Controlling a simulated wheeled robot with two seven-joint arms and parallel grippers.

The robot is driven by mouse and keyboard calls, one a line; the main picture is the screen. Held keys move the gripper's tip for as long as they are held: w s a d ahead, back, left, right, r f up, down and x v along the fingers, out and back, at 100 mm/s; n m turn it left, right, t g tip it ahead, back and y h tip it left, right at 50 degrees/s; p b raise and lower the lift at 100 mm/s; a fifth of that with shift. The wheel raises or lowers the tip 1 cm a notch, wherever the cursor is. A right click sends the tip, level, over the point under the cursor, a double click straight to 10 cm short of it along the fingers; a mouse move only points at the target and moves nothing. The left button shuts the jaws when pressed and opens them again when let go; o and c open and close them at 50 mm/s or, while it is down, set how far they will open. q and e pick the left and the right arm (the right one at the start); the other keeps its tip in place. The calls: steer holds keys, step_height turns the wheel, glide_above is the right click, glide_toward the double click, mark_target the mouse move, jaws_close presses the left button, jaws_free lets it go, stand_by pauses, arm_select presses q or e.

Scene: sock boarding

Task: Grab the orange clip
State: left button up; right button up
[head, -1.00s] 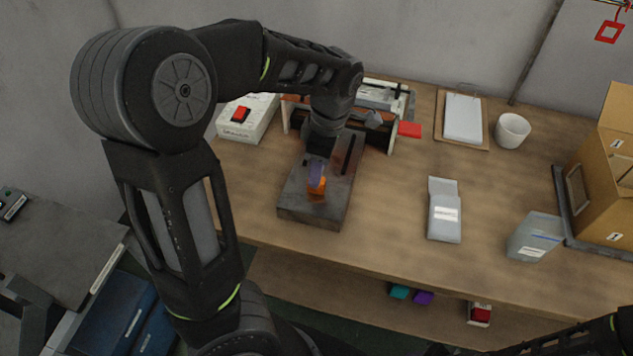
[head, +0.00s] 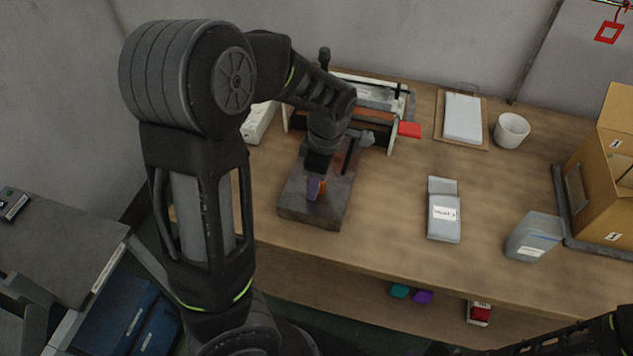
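The orange clip (head: 323,187) is a small patch low over a dark grey block (head: 300,212) on the workbench. A small purple piece (head: 313,190) sits against its left side and partly covers it. My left gripper (head: 317,165) points down right above the two, on the far side of the clip. Its fingers are dark and small, and I cannot tell whether they are open or touching the clip. My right arm shows only at the lower right edge, and its gripper is out of view.
A white-framed device (head: 395,120) with a red tab stands behind the block. The bench between is clear.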

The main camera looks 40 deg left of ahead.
arm_select(q)
jaws_close()
stand_by(0.5)
